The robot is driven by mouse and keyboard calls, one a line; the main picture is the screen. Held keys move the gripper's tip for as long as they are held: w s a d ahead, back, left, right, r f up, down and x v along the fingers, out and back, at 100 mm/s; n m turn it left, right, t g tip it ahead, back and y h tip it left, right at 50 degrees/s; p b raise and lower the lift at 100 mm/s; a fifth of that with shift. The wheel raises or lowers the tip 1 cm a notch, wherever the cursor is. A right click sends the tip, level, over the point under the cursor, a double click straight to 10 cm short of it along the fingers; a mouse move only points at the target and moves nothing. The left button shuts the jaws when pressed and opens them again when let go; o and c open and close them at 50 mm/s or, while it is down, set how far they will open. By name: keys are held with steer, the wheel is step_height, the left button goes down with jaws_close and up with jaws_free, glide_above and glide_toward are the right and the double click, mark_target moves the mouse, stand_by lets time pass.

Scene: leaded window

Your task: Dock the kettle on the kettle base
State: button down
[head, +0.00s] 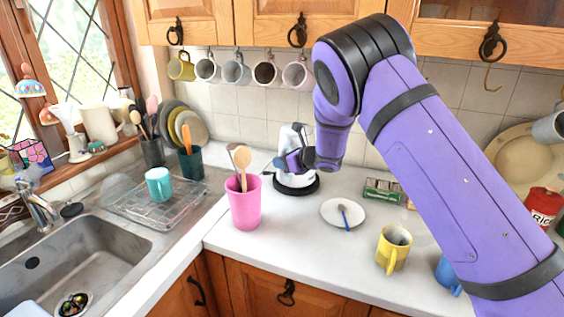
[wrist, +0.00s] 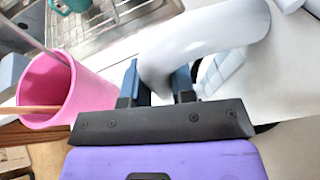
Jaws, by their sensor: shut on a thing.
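The white kettle (head: 289,137) stands upright at the back of the counter, partly hidden by my gripper (head: 296,160). The dark round kettle base (head: 297,189) shows directly beneath it. The kettle's lower part lines up over the base, but I cannot tell whether it is fully seated or slightly above it. In the wrist view my gripper (wrist: 158,85) is shut on the curved white kettle handle (wrist: 205,32), which passes between the two dark blue fingers.
A pink utensil cup (head: 245,205) stands close left of the base; it also shows in the wrist view (wrist: 52,88). A white saucer with a blue spoon (head: 343,214) lies to the right. A yellow mug (head: 394,249) is nearer the front. Mugs (head: 237,70) hang behind.

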steer(key=shift+f, duration=0.5)
stand_by(0.5)
steer(key=c, duration=1.3)
jaws_free()
steer(key=shift+o, duration=0.4)
steer(key=shift+f, duration=0.2)
steer(key=v, duration=1.1)
steer(key=s+d+r+n+g, duration=0.35)
steer(key=s+r+n, duration=0.35)
steer(key=s+r, duration=0.25)
steer(key=s+d+r+n+g, duration=0.2)
steer(key=s+d+r+n, duration=0.35)
steer(key=s+r, duration=0.45)
steer(key=s+d+r+n+t+h, duration=0.1)
steer(key=s+d+n+h, duration=0.4)
steer(key=s+d, duration=0.3)
steer(key=s+d+r+n+t+h, duration=0.1)
steer(key=s+d+n+h, duration=0.5)
steer(key=s, duration=1)
steer(key=shift+s+d+r+n+t, duration=0.15)
steer(key=shift+s+d+n+t, duration=0.3)
steer(key=shift+d+n, duration=0.5)
